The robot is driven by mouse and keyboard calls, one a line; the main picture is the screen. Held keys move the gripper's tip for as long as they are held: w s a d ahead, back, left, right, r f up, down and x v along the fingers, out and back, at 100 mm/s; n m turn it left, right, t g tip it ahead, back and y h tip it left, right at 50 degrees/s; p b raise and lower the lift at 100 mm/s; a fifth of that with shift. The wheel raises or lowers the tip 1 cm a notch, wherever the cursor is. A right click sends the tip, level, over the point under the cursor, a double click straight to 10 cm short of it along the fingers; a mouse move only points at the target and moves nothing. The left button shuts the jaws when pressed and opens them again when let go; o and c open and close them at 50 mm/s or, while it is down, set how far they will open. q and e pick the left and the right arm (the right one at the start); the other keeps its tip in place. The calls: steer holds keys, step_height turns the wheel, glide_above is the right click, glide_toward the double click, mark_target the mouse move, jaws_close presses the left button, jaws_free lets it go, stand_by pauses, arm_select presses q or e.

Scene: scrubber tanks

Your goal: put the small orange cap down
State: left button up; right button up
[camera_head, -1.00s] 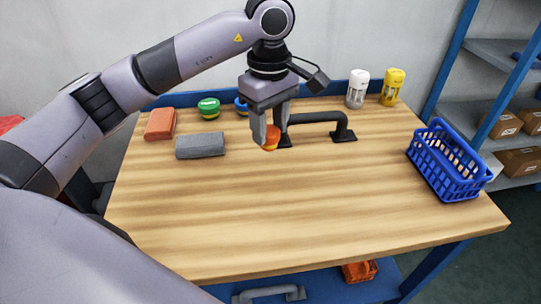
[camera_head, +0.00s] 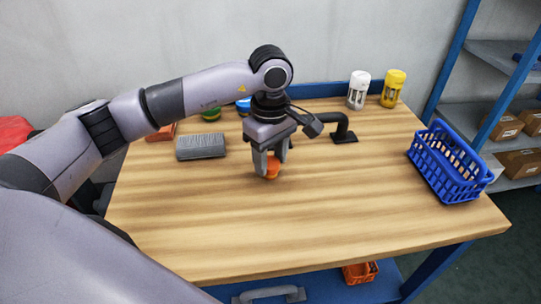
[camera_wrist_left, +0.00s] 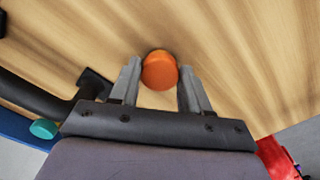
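The small orange cap (camera_head: 272,171) is between the fingertips of my left gripper (camera_head: 269,168), low over the middle-back of the wooden table (camera_head: 290,225). In the left wrist view the round orange cap (camera_wrist_left: 159,71) sits between the two grey fingertips (camera_wrist_left: 159,70), with a finger close against each side. The left gripper looks shut on it and points down. The cap is at or just above the tabletop; I cannot tell whether it touches. My right gripper is not in view.
A black handle (camera_head: 341,130) stands just behind my gripper, partly hidden. A grey brush-like block (camera_head: 201,146) lies to the left. White (camera_head: 358,90) and yellow (camera_head: 393,88) containers stand at the back. A blue basket (camera_head: 447,165) is at the right. The table's front is clear.

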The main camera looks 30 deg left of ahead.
mark_target(270, 163)
arm_select(q)
steer(key=o, duration=0.3)
step_height(270, 163, up, 12)
steer(key=shift+r, duration=0.15)
stand_by(0.4)
steer(key=shift+s, duration=0.1)
stand_by(0.4)
